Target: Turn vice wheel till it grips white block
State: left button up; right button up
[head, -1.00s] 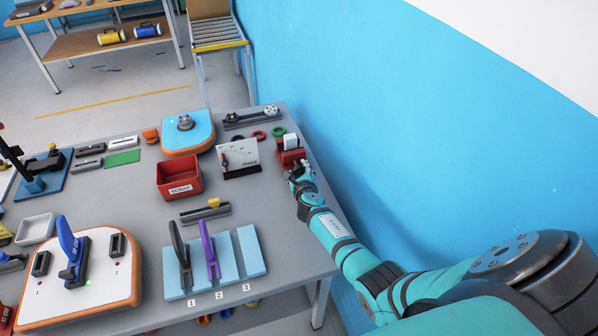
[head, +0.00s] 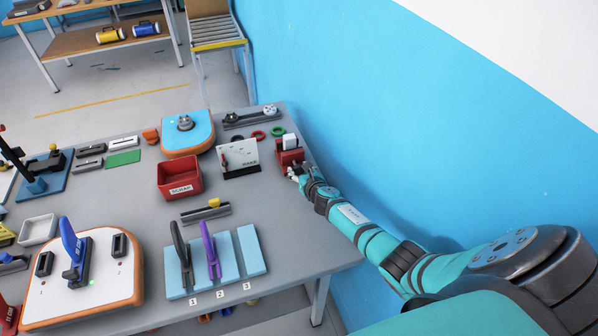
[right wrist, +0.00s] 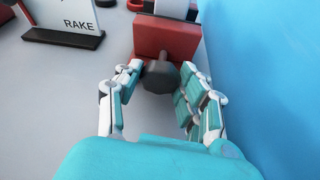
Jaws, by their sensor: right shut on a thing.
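The red vice (head: 290,158) stands near the right edge of the grey table, by the blue wall. The white block (head: 290,141) sits upright at its top; its upper part is cut off in the right wrist view (right wrist: 167,8). Whether the jaws touch the block cannot be told. The dark vice wheel (right wrist: 160,76) is on the vice's near side, between the fingers of my right gripper (right wrist: 158,82). My right gripper is shut on the wheel; in the head view the gripper (head: 294,172) hides it. My left gripper is not in view.
The white RAKE board (head: 238,157) stands left of the vice, and the red SCRAP bin (head: 180,178) further left. Green (head: 278,131) and red rings lie behind the vice. The blue wall (head: 345,120) is close on the right. Bare table lies in front of the vice.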

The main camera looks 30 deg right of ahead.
dwell(0.5)
jog(key=o, duration=1.1)
jog(key=shift+o, duration=0.2)
